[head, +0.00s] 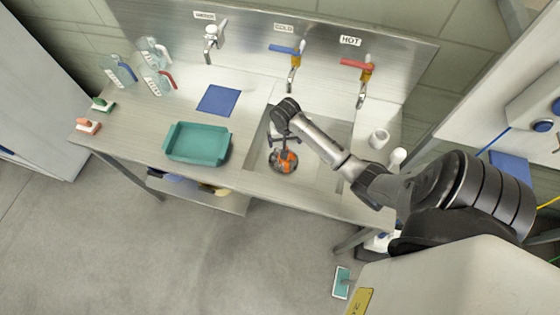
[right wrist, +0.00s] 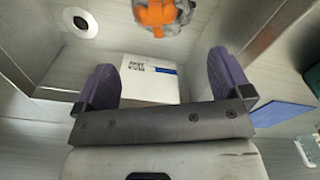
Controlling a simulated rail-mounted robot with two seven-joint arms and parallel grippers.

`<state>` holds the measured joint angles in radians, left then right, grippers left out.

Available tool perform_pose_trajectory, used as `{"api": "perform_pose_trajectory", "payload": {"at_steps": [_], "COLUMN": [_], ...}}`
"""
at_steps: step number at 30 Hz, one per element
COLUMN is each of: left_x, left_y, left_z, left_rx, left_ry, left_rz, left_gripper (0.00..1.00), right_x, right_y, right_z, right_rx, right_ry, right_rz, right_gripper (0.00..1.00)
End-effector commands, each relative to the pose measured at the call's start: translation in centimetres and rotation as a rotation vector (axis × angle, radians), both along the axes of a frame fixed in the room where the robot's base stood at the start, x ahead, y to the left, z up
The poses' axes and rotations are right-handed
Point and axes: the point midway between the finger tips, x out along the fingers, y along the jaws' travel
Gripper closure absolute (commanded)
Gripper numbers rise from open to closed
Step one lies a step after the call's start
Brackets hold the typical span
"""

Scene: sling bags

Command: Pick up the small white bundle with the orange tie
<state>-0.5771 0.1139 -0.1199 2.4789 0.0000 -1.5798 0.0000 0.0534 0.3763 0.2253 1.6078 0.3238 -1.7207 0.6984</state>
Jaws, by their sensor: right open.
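A small rounded grey-white bundle with an orange band (head: 283,160) sits in the sink area in the head view, just below my right gripper (head: 284,140). In the right wrist view an orange band on a greyish bundle (right wrist: 157,13) shows at the top edge, partly cut off, beyond the fingertips. My right gripper (right wrist: 160,62) is open, its two purple fingers wide apart with nothing between them. I cannot tell the exact gap between fingers and bundle. My left gripper is not in view.
A white box with a blue stripe (right wrist: 150,80) lies beyond the fingers near a round drain (right wrist: 82,22). Sink walls surround them. A teal tray (head: 197,143) and blue mat (head: 219,99) are on the counter to the left. Taps (head: 362,82) and a white cup (head: 379,138) stand nearby.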

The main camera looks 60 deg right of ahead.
Motion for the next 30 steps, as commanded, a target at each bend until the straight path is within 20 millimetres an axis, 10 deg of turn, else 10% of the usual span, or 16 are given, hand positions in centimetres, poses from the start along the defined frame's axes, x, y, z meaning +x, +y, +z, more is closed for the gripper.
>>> {"api": "perform_pose_trajectory", "payload": {"at_steps": [30], "left_x": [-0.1], "left_y": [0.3], "left_z": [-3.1], "left_rx": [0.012], "left_ry": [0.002], "left_rz": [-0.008], "left_gripper": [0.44], "right_x": [1.2], "right_y": [-2.6], "right_z": [-10.6], "right_rx": [0.039], "right_ry": [0.011], "right_rz": [-0.138], "right_gripper": [0.03]}}
